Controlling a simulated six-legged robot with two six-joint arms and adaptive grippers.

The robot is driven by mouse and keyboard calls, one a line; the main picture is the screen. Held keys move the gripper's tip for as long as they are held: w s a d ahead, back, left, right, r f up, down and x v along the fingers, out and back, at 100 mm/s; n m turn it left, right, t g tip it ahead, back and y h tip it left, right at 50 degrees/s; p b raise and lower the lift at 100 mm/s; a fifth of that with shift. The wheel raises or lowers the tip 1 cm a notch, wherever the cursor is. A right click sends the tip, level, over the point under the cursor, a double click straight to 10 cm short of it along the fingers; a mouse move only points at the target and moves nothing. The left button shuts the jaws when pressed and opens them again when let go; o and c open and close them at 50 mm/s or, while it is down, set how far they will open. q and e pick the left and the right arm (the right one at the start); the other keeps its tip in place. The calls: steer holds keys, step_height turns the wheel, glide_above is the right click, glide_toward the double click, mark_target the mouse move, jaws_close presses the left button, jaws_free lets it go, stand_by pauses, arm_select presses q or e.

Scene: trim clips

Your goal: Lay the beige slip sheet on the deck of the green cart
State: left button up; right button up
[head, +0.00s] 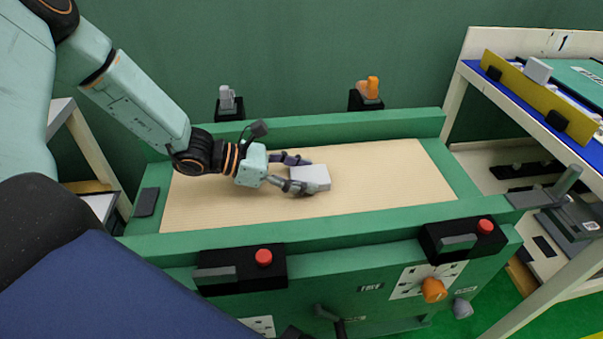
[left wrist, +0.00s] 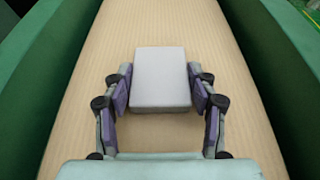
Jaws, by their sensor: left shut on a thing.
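The beige slip sheet (head: 390,185), finely ribbed, lies flat between the green side rails of the green cart (head: 330,239). It covers most of the deck and also fills the middle of the left wrist view (left wrist: 228,75). My left gripper (head: 300,173) is low over the sheet, left of its middle. It is shut on a pale grey block (head: 312,177), which sits between the fingers in the left wrist view (left wrist: 160,78). Whether the block is fixed to the sheet I cannot tell. My right gripper is not in view.
Black boxes with red buttons (head: 264,257) (head: 485,226) sit on the cart's near side. A grey knob (head: 227,97) and an orange knob (head: 372,88) stand beyond the far rail. A cream rack (head: 457,100) with a blue-edged shelf stands at right.

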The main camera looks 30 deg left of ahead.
mark_target(302, 175)
arm_select(q)
steer(key=shift+f+b, duration=0.3)
steer(key=shift+f, duration=0.05)
steer(key=o, duration=1.4)
steer(key=shift+r, duration=0.1)
steer(key=shift+r, duration=4.95)
steer(key=shift+f, duration=0.1)
steer(key=shift+f, duration=4.95)
steer(key=shift+r, duration=0.1)
